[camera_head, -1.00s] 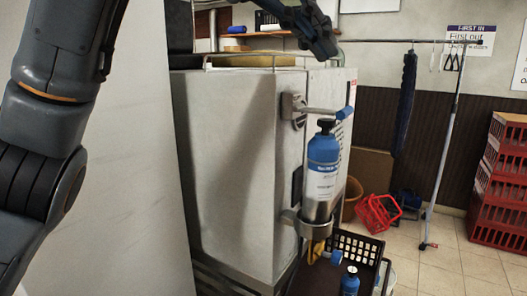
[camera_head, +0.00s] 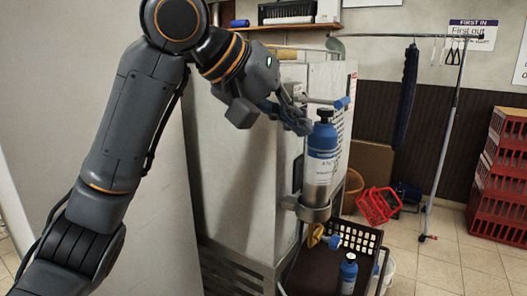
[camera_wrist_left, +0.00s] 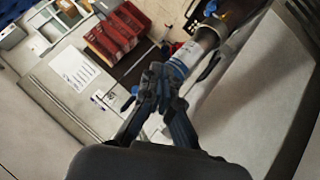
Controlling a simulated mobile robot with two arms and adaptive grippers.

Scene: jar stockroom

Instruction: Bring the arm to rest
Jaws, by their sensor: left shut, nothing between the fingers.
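My left arm comes in from the left in the head view, and its gripper (camera_head: 296,118) is beside the upper part of the blue and white bottle (camera_head: 321,165). The fingers look closed and hold nothing. In the left wrist view the fingers (camera_wrist_left: 160,80) are together, with the bottle (camera_wrist_left: 191,50) beyond them. The bottle stands upright in a ring holder (camera_head: 306,210) on the side of the pale cabinet (camera_head: 235,180). I cannot tell whether the fingers touch the bottle. My right gripper is not in view.
A lever with a blue end (camera_head: 341,102) sticks out above the bottle. A smaller blue bottle (camera_head: 348,272) stands below by a black crate (camera_head: 354,237). Red crates (camera_head: 497,195) are stacked at the right. The tiled floor (camera_head: 445,262) is partly clear.

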